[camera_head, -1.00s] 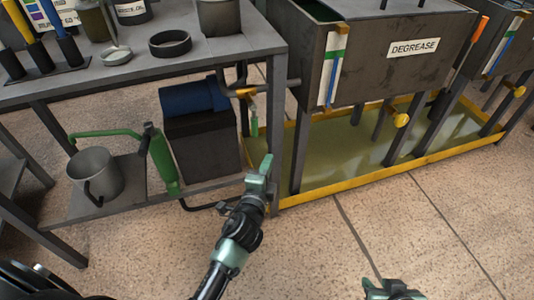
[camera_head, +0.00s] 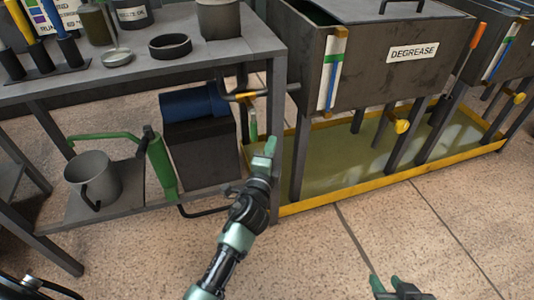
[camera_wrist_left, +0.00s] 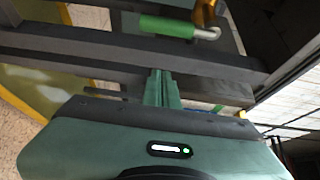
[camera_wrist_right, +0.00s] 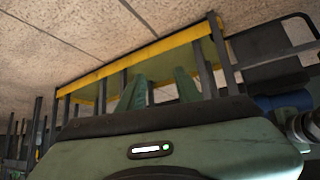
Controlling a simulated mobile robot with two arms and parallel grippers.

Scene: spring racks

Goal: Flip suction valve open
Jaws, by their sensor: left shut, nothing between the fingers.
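A valve with a brass-yellow body (camera_head: 245,95) sits on the pipe beside the blue pump under the bench. Its green-sleeved lever (camera_head: 253,122) hangs down behind the bench's front right leg area. In the left wrist view the green lever (camera_wrist_left: 168,27) lies across the top, with a bare metal end by the brass piece (camera_wrist_left: 206,12). My left gripper (camera_head: 271,145) is shut and empty, just below and right of the lever, apart from it in the picture. Its closed fingers (camera_wrist_left: 162,88) point at the lever. My right gripper (camera_head: 386,284) is open and empty over the floor.
The bench leg (camera_head: 274,130) and lower shelf edge (camera_head: 110,233) are close to my left gripper. A green hand pump (camera_head: 162,165) and a grey mug (camera_head: 92,176) stand on the shelf. The DEGREASE tank (camera_head: 380,60) stands right, above a yellow-rimmed tray (camera_head: 400,168).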

